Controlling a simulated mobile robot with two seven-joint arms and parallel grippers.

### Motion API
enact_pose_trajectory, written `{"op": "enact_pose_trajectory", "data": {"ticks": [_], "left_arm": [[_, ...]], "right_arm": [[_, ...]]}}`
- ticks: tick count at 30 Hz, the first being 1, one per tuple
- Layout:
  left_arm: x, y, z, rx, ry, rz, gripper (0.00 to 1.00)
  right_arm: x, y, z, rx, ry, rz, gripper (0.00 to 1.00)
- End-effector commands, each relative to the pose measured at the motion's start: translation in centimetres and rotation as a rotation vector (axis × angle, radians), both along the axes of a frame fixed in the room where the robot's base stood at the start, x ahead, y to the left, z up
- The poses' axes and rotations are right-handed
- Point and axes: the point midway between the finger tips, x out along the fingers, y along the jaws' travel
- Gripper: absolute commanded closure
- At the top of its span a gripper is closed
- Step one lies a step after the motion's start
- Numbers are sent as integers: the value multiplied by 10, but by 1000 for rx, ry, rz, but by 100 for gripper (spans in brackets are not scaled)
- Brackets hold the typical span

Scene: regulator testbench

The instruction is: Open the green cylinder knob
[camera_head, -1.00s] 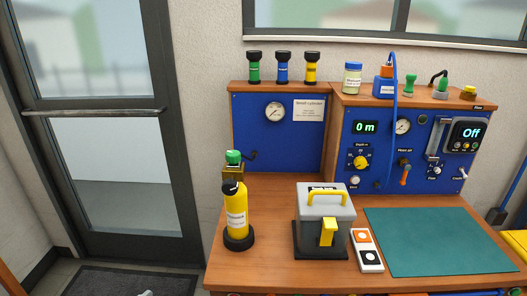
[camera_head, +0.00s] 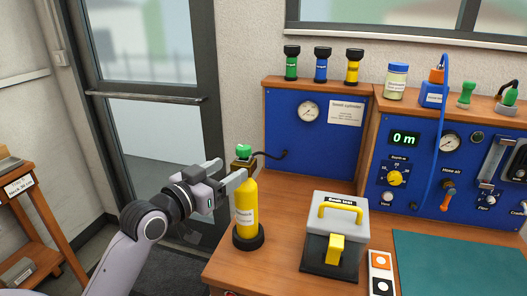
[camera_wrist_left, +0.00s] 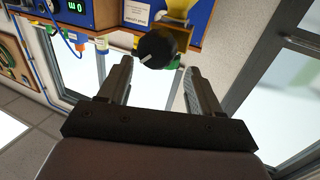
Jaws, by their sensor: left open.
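The green knob (camera_head: 243,151) sits on top of the yellow cylinder (camera_head: 246,205), which stands upright in a black base on the bench. My left gripper (camera_head: 232,169) is open and empty, reaching in from the left with its fingers close to the cylinder's top, just below and left of the green knob. In the left wrist view a black round knob (camera_wrist_left: 157,47) with a white mark lies just beyond and between the fingertips (camera_wrist_left: 158,68). Green parts show partly behind it. Contact cannot be told. My right gripper is not in view.
A grey box with a yellow handle (camera_head: 336,232) stands right of the cylinder. A green mat (camera_head: 450,262) lies at right. A wooden shelf (camera_head: 40,220) stands at left.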

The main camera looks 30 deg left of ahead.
Motion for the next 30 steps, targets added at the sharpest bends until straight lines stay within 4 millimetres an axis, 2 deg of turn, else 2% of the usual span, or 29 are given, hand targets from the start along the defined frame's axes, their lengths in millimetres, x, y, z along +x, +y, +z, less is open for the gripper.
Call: {"op": "enact_pose_trajectory", "data": {"ticks": [3, 8, 21, 30], "left_arm": [[2, 5, 15, -5, -36, 2, 36], [5, 5, 17, -8, -40, 1, 36], [57, 0, 17, -7, -38, 1, 36], [73, -1, 16, -7, -39, 1, 36]], "right_arm": [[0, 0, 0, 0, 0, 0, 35], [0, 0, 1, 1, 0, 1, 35], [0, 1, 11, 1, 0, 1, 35], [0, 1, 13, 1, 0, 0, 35]]}}
